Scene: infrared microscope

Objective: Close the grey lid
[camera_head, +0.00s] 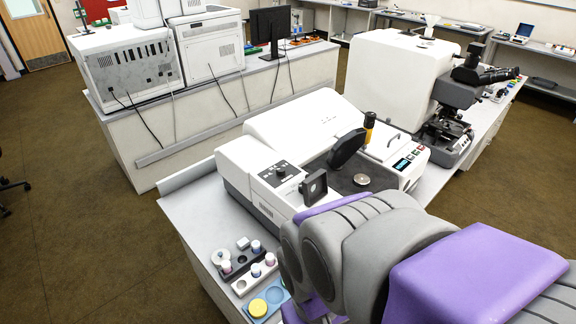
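A white benchtop instrument (258,180) stands on the bench in the middle of the camera_head view. Its recessed grey section (342,184) holds a small round metal disc (361,180). A dark oval piece (347,148) stands tilted over the back of this section. I cannot tell whether it is the grey lid, and no other piece is clearly the lid. A black square piece (314,186) stands at the section's left front. My purple and grey arm fills the lower right and covers part of the instrument's front. My gripper is not visible.
A microscope (458,100) beside a large white housing (398,75) stands farther along the bench. Small jars (256,247) in holders and a yellow round item (258,307) on a blue tray (275,294) lie at the near end. Brown floor (95,245) is clear at left.

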